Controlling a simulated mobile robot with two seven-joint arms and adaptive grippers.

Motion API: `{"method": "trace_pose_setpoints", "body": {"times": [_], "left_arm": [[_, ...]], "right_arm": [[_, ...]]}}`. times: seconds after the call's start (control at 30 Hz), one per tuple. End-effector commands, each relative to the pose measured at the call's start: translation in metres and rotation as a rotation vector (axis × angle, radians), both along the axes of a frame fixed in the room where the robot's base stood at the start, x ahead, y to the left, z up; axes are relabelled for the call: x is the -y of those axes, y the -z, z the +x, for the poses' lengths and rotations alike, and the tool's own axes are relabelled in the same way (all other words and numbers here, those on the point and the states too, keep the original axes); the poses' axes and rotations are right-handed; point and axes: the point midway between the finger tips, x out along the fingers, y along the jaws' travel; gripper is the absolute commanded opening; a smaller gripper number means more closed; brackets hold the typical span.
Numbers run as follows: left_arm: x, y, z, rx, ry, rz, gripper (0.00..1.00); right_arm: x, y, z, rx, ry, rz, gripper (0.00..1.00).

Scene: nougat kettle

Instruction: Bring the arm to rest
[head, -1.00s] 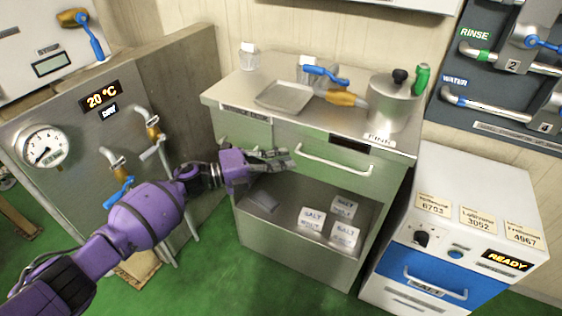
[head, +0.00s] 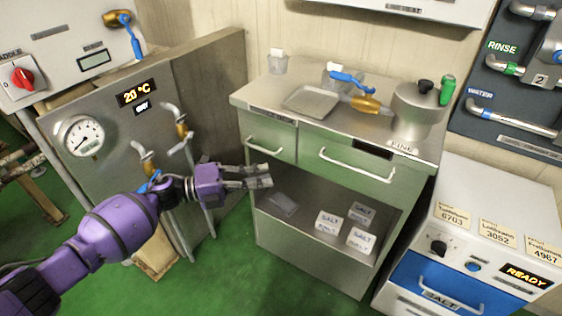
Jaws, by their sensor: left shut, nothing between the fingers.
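My left arm is purple and comes in from the lower left. Its left gripper (head: 262,177) is shut and empty, in the air in front of the cabinet (head: 372,188). The fingers point right, just below the handle of the cabinet's left drawer in the picture. Whether they touch the cabinet cannot be told, but they look apart from it. My right gripper is out of view.
A steel machine with a gauge (head: 80,136) and pipes with taps (head: 150,165) stands close to my left arm. Salt boxes (head: 328,222) sit on the cabinet's open shelf. A kettle (head: 418,108) and tray (head: 311,99) stand on top. Green floor (head: 270,285) is free in front.

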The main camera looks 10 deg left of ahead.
Motion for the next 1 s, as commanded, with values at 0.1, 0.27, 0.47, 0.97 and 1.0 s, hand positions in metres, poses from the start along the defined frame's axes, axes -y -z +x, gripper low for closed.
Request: {"method": "trace_pose_setpoints", "body": {"times": [0.1, 0.27, 0.47, 0.97, 1.0], "left_arm": [[-0.002, -0.001, -0.001, 0.001, 0.001, 0.000, 0.00], [-0.008, 0.001, 0.011, -0.023, -0.058, -0.005, 0.00], [-0.003, -0.020, 0.043, -0.090, -0.242, -0.117, 0.00], [0.000, 0.160, -0.124, -0.887, -0.867, -0.593, 0.00], [-0.001, 0.176, -0.151, -0.963, -0.924, -0.624, 0.00]], "right_arm": [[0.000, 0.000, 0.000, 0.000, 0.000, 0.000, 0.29], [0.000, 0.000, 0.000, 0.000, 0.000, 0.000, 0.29], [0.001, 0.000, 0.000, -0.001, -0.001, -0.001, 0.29], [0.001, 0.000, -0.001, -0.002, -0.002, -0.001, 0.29], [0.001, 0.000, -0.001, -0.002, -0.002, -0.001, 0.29]]}}
